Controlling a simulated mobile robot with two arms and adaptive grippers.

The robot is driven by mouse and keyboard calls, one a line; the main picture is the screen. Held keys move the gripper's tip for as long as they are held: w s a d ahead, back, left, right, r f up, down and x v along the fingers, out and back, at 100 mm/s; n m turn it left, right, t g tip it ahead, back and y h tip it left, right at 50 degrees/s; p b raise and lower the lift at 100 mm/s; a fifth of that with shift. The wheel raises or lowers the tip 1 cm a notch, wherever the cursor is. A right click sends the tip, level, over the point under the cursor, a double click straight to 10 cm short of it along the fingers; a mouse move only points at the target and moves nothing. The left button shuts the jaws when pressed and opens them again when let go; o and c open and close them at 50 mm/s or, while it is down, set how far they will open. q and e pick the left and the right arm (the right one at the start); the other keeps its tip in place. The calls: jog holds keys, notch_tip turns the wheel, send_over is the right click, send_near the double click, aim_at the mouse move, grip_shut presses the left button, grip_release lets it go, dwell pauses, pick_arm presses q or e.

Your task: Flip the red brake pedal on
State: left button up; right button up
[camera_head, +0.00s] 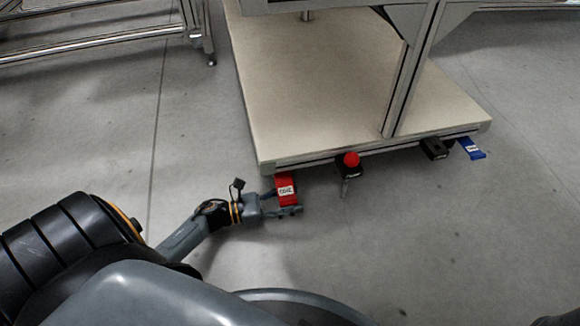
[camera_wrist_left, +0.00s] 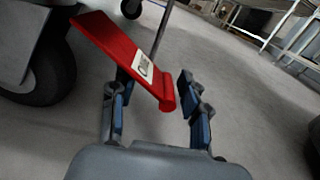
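The red brake pedal (camera_head: 287,188) with a white label sticks out at the lower front edge of the cart (camera_head: 330,95), near its left corner. In the left wrist view the pedal (camera_wrist_left: 125,58) slopes down from the upper left, and its curled end lies between the fingertips. My left gripper (camera_head: 293,200) is at the pedal, with its fingers apart around the pedal's end; it also shows in the left wrist view (camera_wrist_left: 157,95). I see gaps beside the pedal, so the fingers are not closed on it. My right gripper is out of view.
A red ball knob (camera_head: 351,159) on a dark mount sits right of the pedal on the cart's edge. A blue pedal (camera_head: 470,149) is at the right corner. A black caster wheel (camera_wrist_left: 38,82) stands close by in the left wrist view. The floor in front is clear.

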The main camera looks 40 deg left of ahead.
pick_arm(q)
jog(key=shift+f, duration=0.1)
jog(key=shift+s+a, duration=0.15)
jog(key=shift+s, duration=0.1)
jog(key=v, duration=1.1)
jog(key=shift+s+a, duration=0.1)
jog(key=shift+a, duration=0.1)
